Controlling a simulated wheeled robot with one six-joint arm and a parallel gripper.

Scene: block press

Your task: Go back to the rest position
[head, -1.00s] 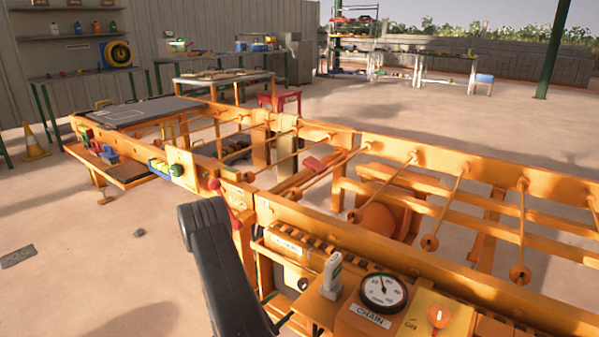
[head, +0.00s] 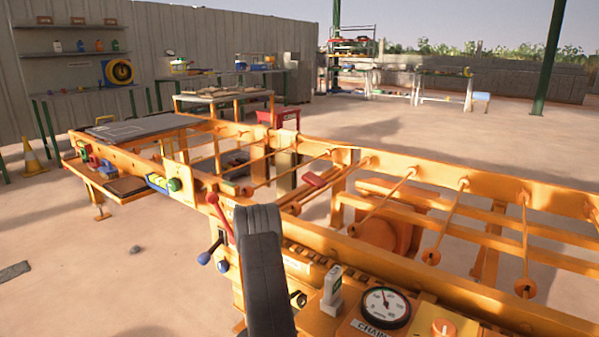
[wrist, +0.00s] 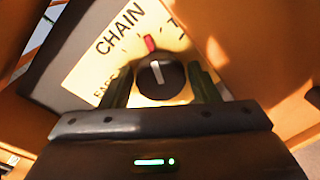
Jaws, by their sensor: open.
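My gripper (wrist: 161,88) is open in the wrist view. Its two dark fingers stand on either side of a black knob (wrist: 160,80) with a white pointer line. The knob sits on a pale plate (wrist: 85,78) marked CHAIN, with a small red mark above the knob. I cannot tell how far the fingertips are from the plate. In the head view, only my dark arm link shows in front of the orange machine (head: 440,165); my gripper is not seen there.
A red lever (head: 222,212) and blue-knobbed levers (head: 204,258) stand just left of my arm. Open floor lies to the left.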

